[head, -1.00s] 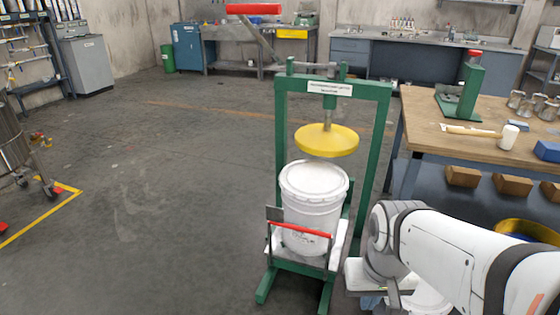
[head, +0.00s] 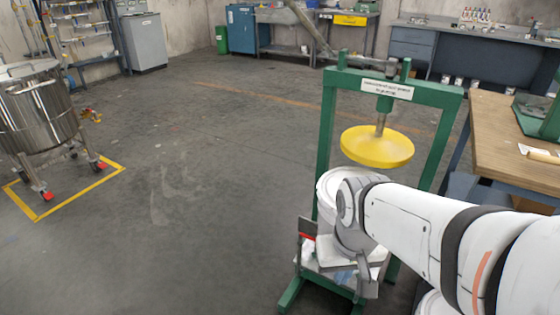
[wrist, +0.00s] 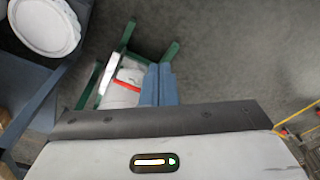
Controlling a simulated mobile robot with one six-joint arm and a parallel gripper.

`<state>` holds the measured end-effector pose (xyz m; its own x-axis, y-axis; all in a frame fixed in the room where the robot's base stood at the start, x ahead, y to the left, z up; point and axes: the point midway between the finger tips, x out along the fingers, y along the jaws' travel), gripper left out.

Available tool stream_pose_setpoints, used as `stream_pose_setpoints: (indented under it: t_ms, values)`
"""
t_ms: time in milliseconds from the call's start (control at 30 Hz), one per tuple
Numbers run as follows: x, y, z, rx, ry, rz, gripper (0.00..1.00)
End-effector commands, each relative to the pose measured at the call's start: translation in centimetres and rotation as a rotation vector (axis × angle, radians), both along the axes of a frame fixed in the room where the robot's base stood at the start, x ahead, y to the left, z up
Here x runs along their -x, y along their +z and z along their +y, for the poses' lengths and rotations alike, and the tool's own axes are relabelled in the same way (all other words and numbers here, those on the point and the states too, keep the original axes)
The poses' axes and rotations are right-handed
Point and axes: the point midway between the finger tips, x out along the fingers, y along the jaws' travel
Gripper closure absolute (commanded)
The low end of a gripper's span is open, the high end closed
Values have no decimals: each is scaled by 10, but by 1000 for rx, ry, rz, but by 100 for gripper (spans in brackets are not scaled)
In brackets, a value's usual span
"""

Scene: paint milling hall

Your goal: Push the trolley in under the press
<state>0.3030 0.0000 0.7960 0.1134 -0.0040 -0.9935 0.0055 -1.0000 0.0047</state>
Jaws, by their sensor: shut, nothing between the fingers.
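The green press (head: 326,130) stands right of centre in the head view, its round yellow plate (head: 377,147) raised. The white lidded bucket (head: 328,188) is low in the frame on the trolley, partly hidden by my arm. The trolley's red handle bar (head: 308,243) shows at its near left; it also shows in the wrist view (wrist: 127,84), just left of my fingers. My gripper (wrist: 158,84) is shut and empty, close beside the bar; I cannot tell whether they touch. How far the bucket is under the plate is hidden.
A wooden-topped workbench (head: 500,130) stands close on the right. Another white bucket (wrist: 45,25) is at the wrist view's upper left. A steel vessel (head: 38,110) on castors stands in a yellow floor marking at left. The floor between is clear.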

Motion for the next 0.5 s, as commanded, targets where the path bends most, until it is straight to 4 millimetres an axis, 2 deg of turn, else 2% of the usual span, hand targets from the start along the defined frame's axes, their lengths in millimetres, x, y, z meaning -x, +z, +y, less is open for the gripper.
stream_pose_setpoints:
  t_ms: [133,200,267,367,500]
  values:
    - [-2,-1,0,4,15,0,100]
    - [-10,-2,0,16,67,-2,100]
    - [-21,-6,12,37,159,-2,100]
    - [-53,-13,13,93,386,-5,100]
    - [-115,-31,16,203,819,3,100]
